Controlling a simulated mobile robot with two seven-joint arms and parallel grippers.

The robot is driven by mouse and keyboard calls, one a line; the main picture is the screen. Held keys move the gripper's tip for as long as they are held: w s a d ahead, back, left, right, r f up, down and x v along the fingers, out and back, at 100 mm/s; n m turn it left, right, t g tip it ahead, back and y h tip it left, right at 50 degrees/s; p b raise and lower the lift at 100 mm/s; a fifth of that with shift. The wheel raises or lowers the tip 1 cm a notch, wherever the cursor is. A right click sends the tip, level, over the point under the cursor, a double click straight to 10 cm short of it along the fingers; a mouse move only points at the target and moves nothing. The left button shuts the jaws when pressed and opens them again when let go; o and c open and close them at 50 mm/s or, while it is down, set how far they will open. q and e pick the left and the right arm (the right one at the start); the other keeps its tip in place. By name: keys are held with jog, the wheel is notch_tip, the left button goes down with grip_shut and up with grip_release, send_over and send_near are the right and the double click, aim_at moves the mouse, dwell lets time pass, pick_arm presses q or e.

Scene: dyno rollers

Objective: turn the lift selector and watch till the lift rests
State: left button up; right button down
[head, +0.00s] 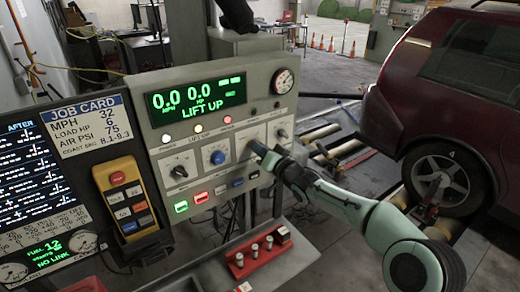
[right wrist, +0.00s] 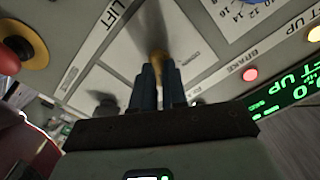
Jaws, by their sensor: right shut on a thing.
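The grey control panel (head: 262,92) fills the centre of the head view. Its green display (head: 196,96) reads 0.0 MPH, 0.0 HP and LIFT UP. My right gripper (head: 259,149) reaches in from the right and is shut on a selector knob at the panel's face. Its fingers mostly hide the knob in the head view. In the right wrist view the blue fingers (right wrist: 160,86) close around the lift selector (right wrist: 158,58), near a LIFT label. Its exact pointing direction is hard to tell. My left gripper is not in view.
A blue knob (head: 218,157) and a black knob (head: 179,171) sit left of my gripper. A yellow pendant (head: 124,195) hangs at left. A red tray (head: 258,257) stands below. The dark red car's wheel (head: 441,180) is among the rollers (head: 349,148) at right.

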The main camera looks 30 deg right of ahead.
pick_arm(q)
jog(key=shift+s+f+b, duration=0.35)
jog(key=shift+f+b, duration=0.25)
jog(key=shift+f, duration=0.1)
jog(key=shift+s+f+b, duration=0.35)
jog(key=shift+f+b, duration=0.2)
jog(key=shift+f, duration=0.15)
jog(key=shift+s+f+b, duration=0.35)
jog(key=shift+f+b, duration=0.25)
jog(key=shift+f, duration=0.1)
pick_arm(e)
jog(key=shift+a+n, duration=0.15)
jog(key=shift+n, duration=3.5)
jog(key=shift+a+n, duration=0.1)
jog(key=shift+n, duration=3.55)
jog(key=c, duration=1.2)
grip_release()
jog(key=shift+o, duration=0.2)
jog(key=shift+s, duration=0.1)
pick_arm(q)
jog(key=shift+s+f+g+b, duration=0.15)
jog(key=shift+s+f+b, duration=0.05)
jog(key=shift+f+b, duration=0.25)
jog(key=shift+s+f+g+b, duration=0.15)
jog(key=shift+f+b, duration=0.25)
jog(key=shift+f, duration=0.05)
pick_arm(e)
jog(key=s+d, duration=0.1)
jog(key=s, duration=1.2)
jog(key=shift+s, duration=0.15)
